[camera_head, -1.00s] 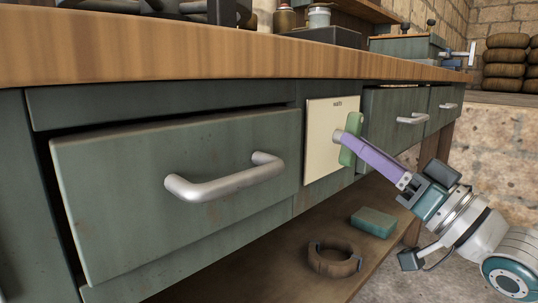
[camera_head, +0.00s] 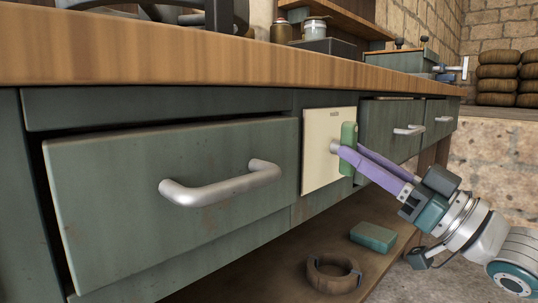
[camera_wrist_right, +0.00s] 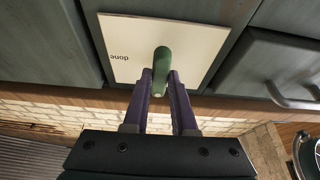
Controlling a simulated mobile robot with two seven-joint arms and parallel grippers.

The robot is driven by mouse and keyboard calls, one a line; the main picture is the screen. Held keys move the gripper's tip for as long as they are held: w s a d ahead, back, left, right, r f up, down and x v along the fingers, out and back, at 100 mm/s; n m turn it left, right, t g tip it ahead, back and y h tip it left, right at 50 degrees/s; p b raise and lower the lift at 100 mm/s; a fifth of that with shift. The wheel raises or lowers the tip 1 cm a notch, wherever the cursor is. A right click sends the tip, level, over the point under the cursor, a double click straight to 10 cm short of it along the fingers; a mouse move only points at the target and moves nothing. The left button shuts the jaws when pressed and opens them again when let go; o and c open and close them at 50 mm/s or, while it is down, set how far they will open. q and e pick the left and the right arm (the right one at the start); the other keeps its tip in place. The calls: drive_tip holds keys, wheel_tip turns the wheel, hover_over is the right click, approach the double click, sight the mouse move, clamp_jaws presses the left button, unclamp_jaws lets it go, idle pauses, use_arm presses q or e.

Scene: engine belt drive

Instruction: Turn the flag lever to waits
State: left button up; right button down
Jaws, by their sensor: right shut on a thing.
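The flag lever (camera_head: 349,135) is a green bar on a cream plate (camera_head: 320,165) set in the bench front. It stands about upright in the head view, on the plate's right side. A small label, too small to read surely, is at the plate's top. In the wrist view the lever (camera_wrist_right: 161,62) stands out from the plate (camera_wrist_right: 195,40), and an upside-down "done" label (camera_wrist_right: 119,57) is at its left. My right gripper (camera_wrist_right: 161,76) has its purple fingers on either side of the lever, shut on it. My left gripper is not in view.
A large drawer (camera_head: 120,200) with a metal handle (camera_head: 220,187) is left of the plate, slightly open. More drawers (camera_head: 393,130) are to the right. A lower shelf holds a teal block (camera_head: 373,237) and a brown ring (camera_head: 333,275).

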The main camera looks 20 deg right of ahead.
drive_tip(key=c, duration=0.7)
unclamp_jaws()
drive_tip(key=p+v, duration=0.2)
drive_tip(key=v, duration=0.8)
